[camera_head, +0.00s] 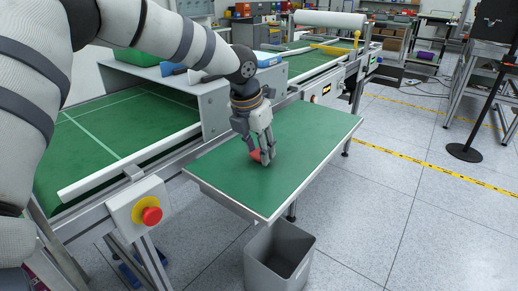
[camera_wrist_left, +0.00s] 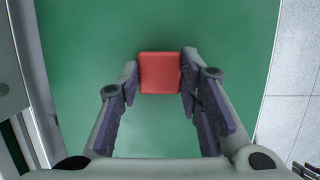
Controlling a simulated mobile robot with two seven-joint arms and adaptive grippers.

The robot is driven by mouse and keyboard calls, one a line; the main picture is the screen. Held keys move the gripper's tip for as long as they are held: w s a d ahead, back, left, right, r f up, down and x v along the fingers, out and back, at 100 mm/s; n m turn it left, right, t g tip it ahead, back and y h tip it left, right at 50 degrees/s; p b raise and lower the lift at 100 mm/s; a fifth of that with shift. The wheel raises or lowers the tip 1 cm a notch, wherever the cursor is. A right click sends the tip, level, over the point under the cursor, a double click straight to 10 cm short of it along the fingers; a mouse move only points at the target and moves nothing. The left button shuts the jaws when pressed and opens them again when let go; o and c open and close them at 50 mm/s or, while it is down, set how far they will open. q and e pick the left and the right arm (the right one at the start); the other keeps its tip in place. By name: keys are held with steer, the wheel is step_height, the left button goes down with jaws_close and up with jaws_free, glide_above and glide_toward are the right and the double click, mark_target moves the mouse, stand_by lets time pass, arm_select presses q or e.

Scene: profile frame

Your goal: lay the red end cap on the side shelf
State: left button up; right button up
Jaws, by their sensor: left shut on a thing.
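The red end cap (camera_head: 256,155) is a small red block low over the green side shelf (camera_head: 310,135). In the left wrist view the end cap (camera_wrist_left: 160,72) sits between the two fingertips of my left gripper (camera_wrist_left: 159,80), with a pad against each side. My left gripper (camera_head: 263,153) points down over the middle of the shelf and is shut on the end cap. I cannot tell whether the cap's underside touches the shelf. My right gripper is in neither view.
A conveyor (camera_head: 110,125) with a grey cover (camera_head: 215,108) runs along the shelf's left side. A red stop button (camera_head: 152,215) is at front left. A grey bin (camera_head: 280,258) stands on the floor below the shelf's front edge. The shelf's right part is clear.

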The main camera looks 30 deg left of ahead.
arm_select(q)
steer(key=shift+f, duration=0.1)
steer(key=o, duration=0.8)
steer(key=shift+f, duration=0.1)
steer(key=shift+o, duration=0.2)
steer(key=shift+r, duration=0.3)
steer(key=p+v, duration=0.1)
steer(key=v, duration=1)
steer(key=shift+r, duration=0.35)
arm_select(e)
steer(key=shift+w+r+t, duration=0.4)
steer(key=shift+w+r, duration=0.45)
arm_select(q)
steer(key=shift+s, duration=0.15)
